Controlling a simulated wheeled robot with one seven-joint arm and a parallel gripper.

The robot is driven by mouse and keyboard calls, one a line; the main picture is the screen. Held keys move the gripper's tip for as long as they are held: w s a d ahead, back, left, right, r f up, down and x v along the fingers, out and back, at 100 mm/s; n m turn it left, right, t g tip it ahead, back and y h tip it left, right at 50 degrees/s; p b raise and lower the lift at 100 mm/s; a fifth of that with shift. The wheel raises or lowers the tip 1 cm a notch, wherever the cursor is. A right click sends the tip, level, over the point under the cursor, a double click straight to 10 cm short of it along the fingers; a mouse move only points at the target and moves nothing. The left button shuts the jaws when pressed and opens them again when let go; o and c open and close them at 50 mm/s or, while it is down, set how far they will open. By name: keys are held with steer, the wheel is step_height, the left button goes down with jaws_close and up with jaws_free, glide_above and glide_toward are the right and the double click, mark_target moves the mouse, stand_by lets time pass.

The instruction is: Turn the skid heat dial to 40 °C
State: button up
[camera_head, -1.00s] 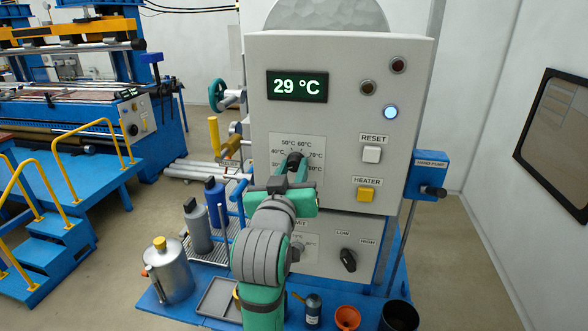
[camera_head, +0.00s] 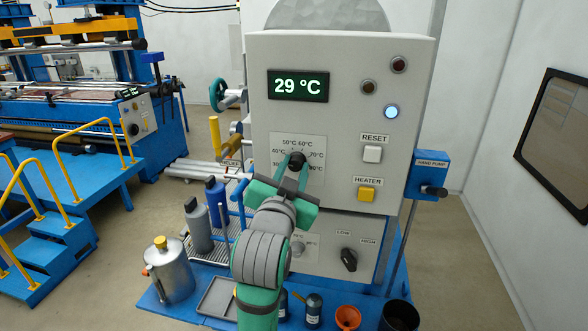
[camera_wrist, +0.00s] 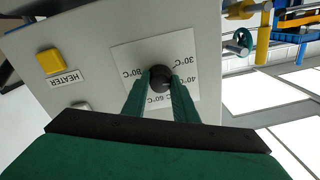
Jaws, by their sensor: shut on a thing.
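The skid heat dial's black knob (camera_head: 297,160) is on a pale scale plate (camera_head: 316,147) marked from 30 to 80 °C, on the grey control box. My gripper (camera_head: 292,172) is at the knob from the front, its wrist rolled to a slant. In the wrist view my gripper (camera_wrist: 160,92) has its two green fingers shut on the knob (camera_wrist: 160,77), one on each side. I cannot make out the knob's pointer. The fingers hide part of the scale. The display (camera_head: 298,86) reads 29 °C.
The yellow HEATER button (camera_head: 367,194) and white RESET button (camera_head: 372,154) are right of the dial. A LOW/HIGH selector (camera_head: 348,259) is below. A blue hand pump (camera_head: 432,174) is at the right side. Bottles, a metal can (camera_head: 170,270) and cups stand low in front.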

steer(key=shift+a+m, duration=0.1)
steer(key=shift+m, duration=1)
steer(key=o, duration=1)
steer(key=shift+o, duration=0.2)
